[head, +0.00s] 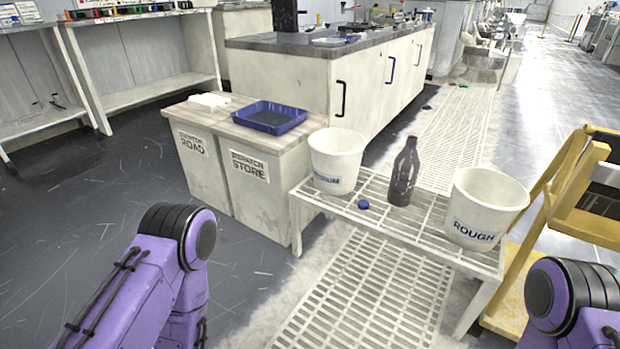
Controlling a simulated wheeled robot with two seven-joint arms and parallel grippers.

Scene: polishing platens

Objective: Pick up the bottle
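A dark brown bottle (404,172) stands upright on a white slatted table (380,218). It is between two white buckets, and its narrow neck points up. A small blue cap (363,204) lies on the table to the left of the bottle. My two purple arms show at the lower left and lower right of the head view, well apart from the bottle. Both grippers are outside the picture.
A white bucket (336,160) stands left of the bottle, and a bucket marked ROUGH (484,208) stands right of it. A blue tray (269,117) sits on the cabinets at left. A yellow frame (570,180) stands at right. Grey floor is clear at left.

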